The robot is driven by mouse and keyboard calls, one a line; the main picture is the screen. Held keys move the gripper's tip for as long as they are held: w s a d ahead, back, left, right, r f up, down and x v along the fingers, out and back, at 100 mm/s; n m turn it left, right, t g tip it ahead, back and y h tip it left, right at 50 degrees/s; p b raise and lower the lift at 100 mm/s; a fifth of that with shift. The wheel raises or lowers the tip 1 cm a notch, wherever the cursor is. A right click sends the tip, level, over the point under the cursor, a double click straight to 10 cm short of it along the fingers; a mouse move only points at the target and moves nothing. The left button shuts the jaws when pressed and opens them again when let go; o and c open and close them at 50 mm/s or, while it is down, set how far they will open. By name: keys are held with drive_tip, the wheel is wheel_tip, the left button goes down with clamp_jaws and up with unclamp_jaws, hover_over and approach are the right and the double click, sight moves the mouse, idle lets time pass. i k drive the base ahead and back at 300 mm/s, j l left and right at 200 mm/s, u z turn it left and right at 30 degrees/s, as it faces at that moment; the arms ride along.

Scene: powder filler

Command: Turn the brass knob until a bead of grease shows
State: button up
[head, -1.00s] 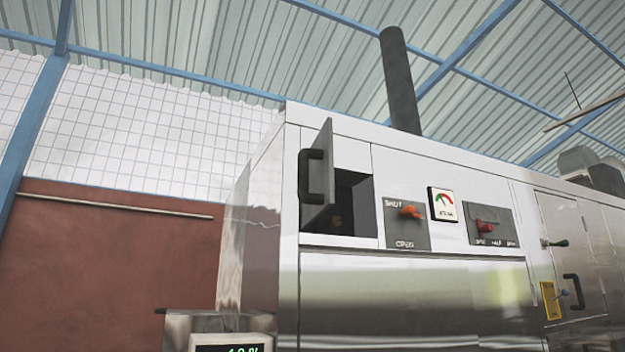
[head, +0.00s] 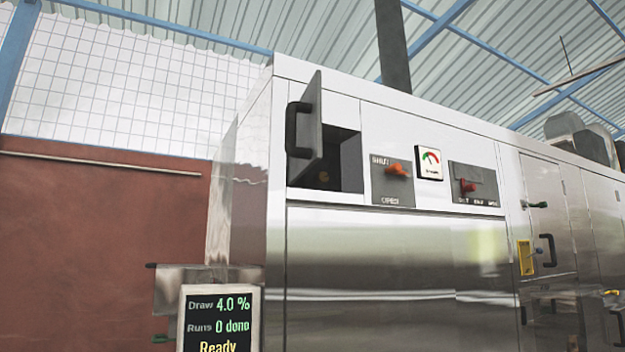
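The compartment's hinged door (head: 313,130), with a black handle, stands open. My gripper is not in view.
Right of the compartment are an orange lever (head: 398,169) on a shut/open plate, a gauge (head: 429,163) and a red lever (head: 467,186). A screen (head: 219,318) reads "Draw 4.0 %", "Runs 0 done", "Ready".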

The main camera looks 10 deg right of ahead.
sight(320, 178)
drive_tip(key=i+l+u, duration=0.8)
drive_tip(key=l, duration=0.3)
